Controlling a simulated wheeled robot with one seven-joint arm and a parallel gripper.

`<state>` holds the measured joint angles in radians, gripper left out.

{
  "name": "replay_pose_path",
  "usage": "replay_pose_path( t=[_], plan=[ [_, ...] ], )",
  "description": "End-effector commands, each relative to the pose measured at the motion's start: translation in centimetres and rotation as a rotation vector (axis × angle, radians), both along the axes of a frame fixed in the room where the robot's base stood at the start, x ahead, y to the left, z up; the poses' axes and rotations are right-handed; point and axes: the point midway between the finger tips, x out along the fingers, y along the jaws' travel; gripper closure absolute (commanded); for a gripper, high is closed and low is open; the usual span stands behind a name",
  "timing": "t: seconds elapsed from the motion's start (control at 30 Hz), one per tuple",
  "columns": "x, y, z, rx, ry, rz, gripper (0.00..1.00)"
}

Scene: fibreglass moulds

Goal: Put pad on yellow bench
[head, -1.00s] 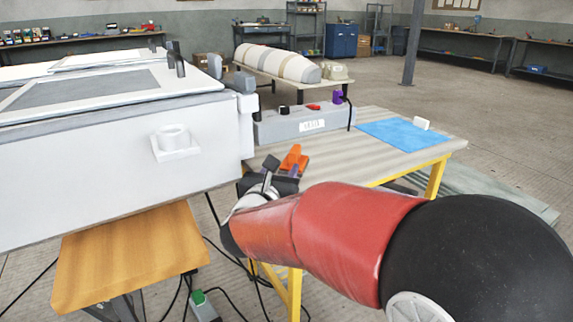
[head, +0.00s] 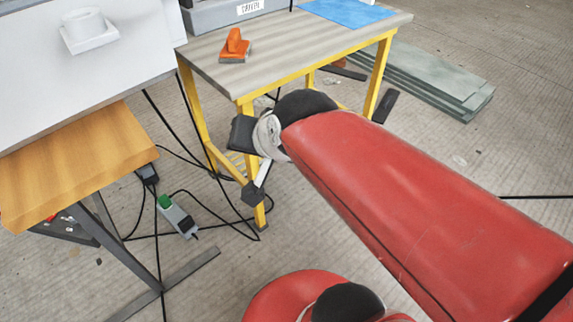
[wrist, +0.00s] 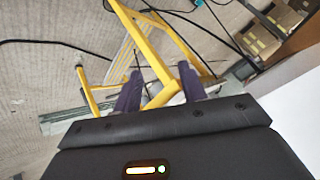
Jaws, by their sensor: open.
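The pad (head: 235,45), an orange block with an upright grip and a grey underside, rests on the grey striped top of the yellow bench (head: 300,50), near its left end. The bench has yellow legs and also shows in the wrist view (wrist: 157,97). My gripper (wrist: 161,86) is open in the wrist view, with its two dark purple fingers apart and no object held. Yellow frame bars show behind and between the fingers. In the head view my wrist is beside the bench's front legs, below the top and apart from the pad.
A blue sheet (head: 347,12) and a grey box (head: 230,12) are on the bench. A wooden-topped stand (head: 85,155) and a white mould housing (head: 70,80) are at left. Cables and a green-ended power strip (head: 178,215) lie on the floor. Grey boards (head: 425,80) lie at right.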

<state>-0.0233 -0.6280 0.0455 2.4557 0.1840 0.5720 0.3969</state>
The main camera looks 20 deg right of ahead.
Motion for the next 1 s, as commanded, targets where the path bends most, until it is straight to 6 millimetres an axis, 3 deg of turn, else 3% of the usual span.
replay_pose_path(
  t=[0.03,0.1,0.27,0.53,0.7,1.0],
  plan=[
    [-2.1,-1.2,-0.7,-0.11,0.048,0.083,0.58],
    [-4.5,-2.4,-1.7,-0.234,0.117,0.188,0.58],
    [-7.3,-4.0,-2.8,-0.369,0.208,0.316,0.58],
    [-7.6,-4.2,-3.0,-0.383,0.219,0.332,0.58],
    [-7.6,-4.2,-1.2,-0.382,0.217,0.332,0.58],
    [-7.6,-4.1,-1.6,-0.381,0.217,0.331,0.58]
  ],
)
